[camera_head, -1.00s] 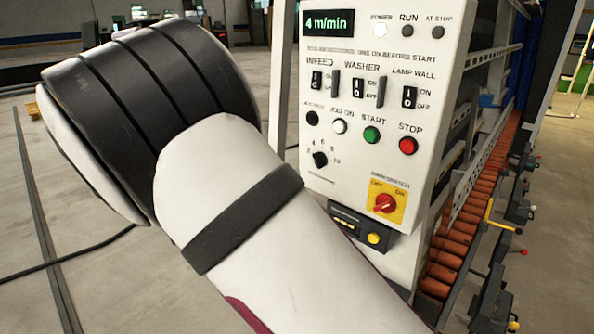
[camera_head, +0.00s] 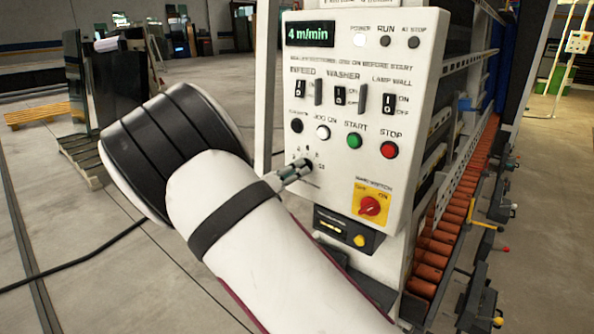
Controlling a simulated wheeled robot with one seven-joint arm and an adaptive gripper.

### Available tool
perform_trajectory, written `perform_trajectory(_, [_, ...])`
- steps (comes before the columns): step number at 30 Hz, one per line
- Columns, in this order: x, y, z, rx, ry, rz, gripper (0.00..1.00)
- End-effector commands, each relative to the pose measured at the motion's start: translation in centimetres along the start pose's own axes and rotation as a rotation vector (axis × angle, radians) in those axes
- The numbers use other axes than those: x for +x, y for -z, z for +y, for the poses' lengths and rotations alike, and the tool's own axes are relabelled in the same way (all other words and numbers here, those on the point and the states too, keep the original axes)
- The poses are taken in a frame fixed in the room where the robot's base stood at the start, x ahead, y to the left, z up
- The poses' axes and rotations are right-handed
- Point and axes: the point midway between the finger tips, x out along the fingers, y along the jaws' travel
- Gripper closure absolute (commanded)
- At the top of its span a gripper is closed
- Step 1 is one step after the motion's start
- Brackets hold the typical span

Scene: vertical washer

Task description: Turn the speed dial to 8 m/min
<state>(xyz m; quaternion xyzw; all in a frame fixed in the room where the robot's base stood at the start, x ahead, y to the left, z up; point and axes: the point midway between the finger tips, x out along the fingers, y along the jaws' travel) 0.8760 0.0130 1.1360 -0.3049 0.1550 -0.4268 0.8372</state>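The white control panel (camera_head: 420,110) stands at centre right. Its green display (camera_head: 311,33) reads 4 m/min. The speed dial is low on the panel's left side, mostly hidden behind the end of my gripper (camera_head: 297,171); some scale marks show around it. The grey fingertips reach out from behind my white arm to the dial, touching it or very close. I cannot tell whether the fingers are closed on the knob.
A red rotary switch (camera_head: 370,205) on a yellow plate sits below right.

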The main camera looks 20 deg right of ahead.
Motion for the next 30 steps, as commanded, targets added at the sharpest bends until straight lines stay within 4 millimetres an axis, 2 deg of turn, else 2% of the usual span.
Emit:
perform_trajectory(6, [1.29, 0.01, 0.00, 0.000, 0.000, 0.000, 0.70])
perform_trajectory(14, [1.33, 0.00, 0.01, 0.000, -0.001, 0.000, 0.70])
perform_trajectory(18, [1.32, 0.00, 0.01, 0.001, -0.001, 0.000, 1.00])
perform_trajectory(30, [1.29, 0.00, 0.00, 0.027, -0.001, 0.000, 1.00])
